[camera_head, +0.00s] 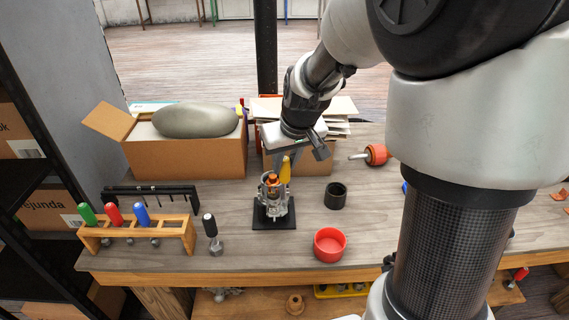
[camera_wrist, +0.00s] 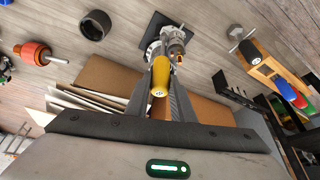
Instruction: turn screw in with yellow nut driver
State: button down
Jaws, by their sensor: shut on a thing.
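The yellow nut driver (camera_head: 285,171) stands about upright over the alternator assembly (camera_head: 271,199) in the head view. My gripper (camera_head: 288,156) is above the assembly, shut on the driver's yellow handle. In the wrist view the yellow handle (camera_wrist: 160,76) lies between the two fingers of my gripper (camera_wrist: 161,85), with the silver alternator housing (camera_wrist: 165,44) just beyond it. The assembly sits on a black base plate (camera_head: 260,221) on the bench. The driver's tip and the screw are hidden, so I cannot tell whether they touch.
A wooden rack (camera_head: 187,235) holds green, red and blue drivers at left. A black-handled tool (camera_head: 211,228) stands beside it. A black cup (camera_head: 335,196) and red bowl (camera_head: 329,245) are right of the assembly. Cardboard boxes (camera_head: 190,158) stand behind. A red-and-metal rotor (camera_head: 376,154) lies back right.

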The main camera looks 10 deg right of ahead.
jog(key=shift+d+f+n+b, duration=0.15)
jog(key=shift+f+n+b, duration=0.25)
jog(key=shift+n+b, duration=0.25)
jog(key=n+y+b, duration=0.1)
jog(key=n+b, duration=0.1)
jog(key=shift+b, duration=0.35)
jog(key=n, duration=0.1)
jog(key=n+g+y+b, duration=0.1)
jog(key=n, duration=0.2)
jog(key=shift+r+n+g+y+b, duration=0.3)
jog(key=shift+n+b, duration=0.05)
jog(key=n+g, duration=0.1)
jog(key=n, duration=0.2)
jog(key=shift+w+y, duration=0.1)
jog(key=shift+y, duration=0.3)
jog(key=n+g, duration=0.1)
jog(key=n, duration=0.2)
jog(key=shift+f+b, duration=0.4)
jog(key=shift+f, duration=0.1)
